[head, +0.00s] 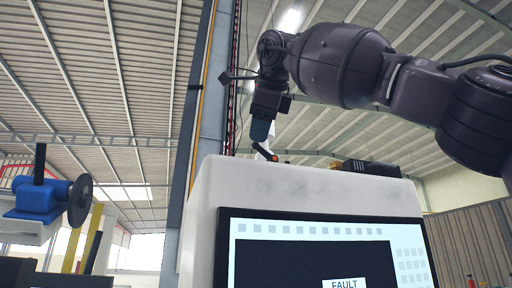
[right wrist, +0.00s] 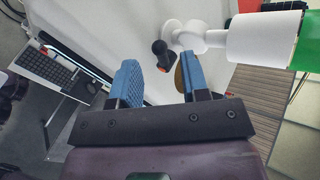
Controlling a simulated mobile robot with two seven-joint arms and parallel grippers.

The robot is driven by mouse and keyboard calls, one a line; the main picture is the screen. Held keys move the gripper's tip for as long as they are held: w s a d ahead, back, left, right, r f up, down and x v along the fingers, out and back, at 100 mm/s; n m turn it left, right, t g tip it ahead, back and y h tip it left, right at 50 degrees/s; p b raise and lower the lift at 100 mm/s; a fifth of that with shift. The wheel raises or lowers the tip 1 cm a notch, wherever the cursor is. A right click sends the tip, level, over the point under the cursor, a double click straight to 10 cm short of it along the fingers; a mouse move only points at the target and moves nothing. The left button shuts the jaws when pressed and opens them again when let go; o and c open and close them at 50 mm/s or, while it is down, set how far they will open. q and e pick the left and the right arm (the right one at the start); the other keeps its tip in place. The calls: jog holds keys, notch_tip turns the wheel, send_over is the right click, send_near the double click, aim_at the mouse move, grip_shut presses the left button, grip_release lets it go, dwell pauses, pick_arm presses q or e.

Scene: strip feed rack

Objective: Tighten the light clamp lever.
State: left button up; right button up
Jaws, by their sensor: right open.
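The clamp lever (head: 265,153), black with an orange part, shows at the top of the white cabinet in the head view. In the right wrist view the lever (right wrist: 161,53) lies just beyond the gap between my fingertips, nearer the right finger. A white clamp (right wrist: 188,36) and a white cylinder with a green band, which looks like the light (right wrist: 268,36), join on beside it. My right gripper (head: 262,132) points down above the lever; its blue fingers (right wrist: 158,76) are open with nothing between them. Whether a finger touches the lever I cannot tell. My left gripper is out of view.
The white cabinet (head: 205,205) carries a screen (head: 255,231) reading FAULT. A black and yellow item (head: 368,167) lies on its top, right of the lever. A blue machine with a dark disc (head: 42,197) stands at left. A keyboard (right wrist: 47,69) shows in the wrist view.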

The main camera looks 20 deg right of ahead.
aim_at(256, 147)
jog(key=shift+x, duration=2.35)
jog(key=shift+c, duration=0.4)
grip_shut()
